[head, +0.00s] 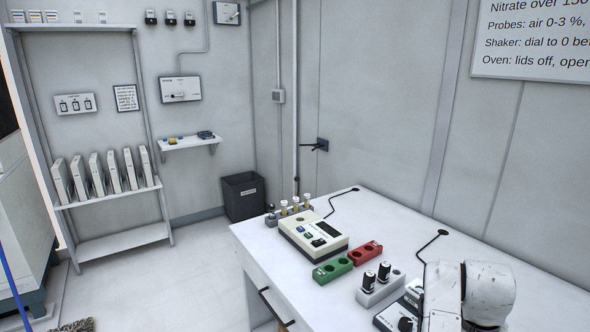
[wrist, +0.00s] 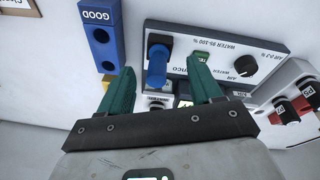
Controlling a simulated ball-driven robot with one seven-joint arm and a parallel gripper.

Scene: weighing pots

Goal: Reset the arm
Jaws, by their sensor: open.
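My gripper (wrist: 160,88) shows in the wrist view, its two green fingers spread apart and open. A blue cylinder-shaped piece (wrist: 157,64) stands between the fingertips in that picture, against a grey instrument panel (wrist: 222,43). I see a gap on the right of it; whether the left finger touches it I cannot tell. The panel is marked for water 95-100 % and air 0-3 %, with a black knob (wrist: 246,66). In the head view my white arm is at the lower right, and my gripper is out of the picture.
A blue block marked GOOD (wrist: 101,50) lies left of the panel. A white block (wrist: 285,113) with black-topped vials is at right. On the white table (head: 275,260) stand a beige instrument (head: 313,235), a green block (head: 332,270) and a red block (head: 366,252). A dark bin (head: 243,197) is behind.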

